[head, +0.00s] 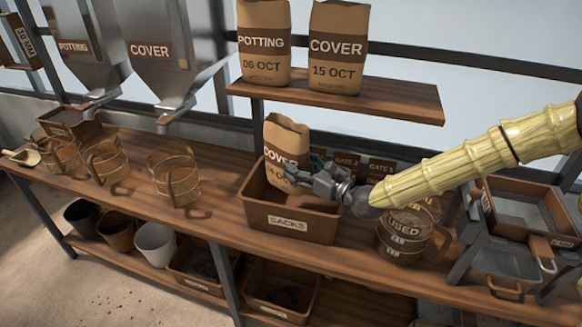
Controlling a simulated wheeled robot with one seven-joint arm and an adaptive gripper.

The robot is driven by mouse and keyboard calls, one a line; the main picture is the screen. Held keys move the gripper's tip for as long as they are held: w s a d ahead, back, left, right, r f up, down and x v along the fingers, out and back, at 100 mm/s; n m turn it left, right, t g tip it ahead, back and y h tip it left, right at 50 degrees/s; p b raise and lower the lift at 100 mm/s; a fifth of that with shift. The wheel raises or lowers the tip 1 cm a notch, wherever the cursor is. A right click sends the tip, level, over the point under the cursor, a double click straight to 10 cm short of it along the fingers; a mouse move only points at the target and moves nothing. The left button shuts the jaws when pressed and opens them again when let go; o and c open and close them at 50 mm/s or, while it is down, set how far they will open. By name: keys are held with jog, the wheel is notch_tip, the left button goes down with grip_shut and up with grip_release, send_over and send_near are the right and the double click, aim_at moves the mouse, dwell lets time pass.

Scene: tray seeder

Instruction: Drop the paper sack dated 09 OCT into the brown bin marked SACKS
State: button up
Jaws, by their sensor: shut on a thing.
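A brown paper sack (284,140) with a dark band reading COVER is upright, its lower part inside the brown bin marked SACKS (290,223). My gripper (316,174) is shut on this sack from the right, just above the bin's rim. Two other sacks stand on the upper shelf: POTTING 06 OCT (264,42) and COVER 15 OCT (337,46). I cannot tell whether the held sack touches the bin's floor.
The wooden bench (228,216) carries several measuring jugs at left, and a jug marked USED (405,236) stands right of the bin. A sieve stand (515,240) is at far right. The upper shelf (395,101) hangs behind and above the bin.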

jog(key=shift+w+a+f, duration=0.15)
jog(key=shift+w+a, duration=0.05)
jog(key=shift+a, duration=0.25)
jog(key=shift+w+a+f+p, duration=0.65)
jog(key=shift+w+a+f, duration=0.15)
jog(key=shift+f, duration=0.15)
jog(key=shift+f, duration=0.15)
jog(key=shift+f+b, duration=0.3)
jog(key=shift+b, duration=0.15)
jog(key=shift+f, duration=0.25)
jog(key=o, duration=1.6)
jog(key=shift+o, duration=0.2)
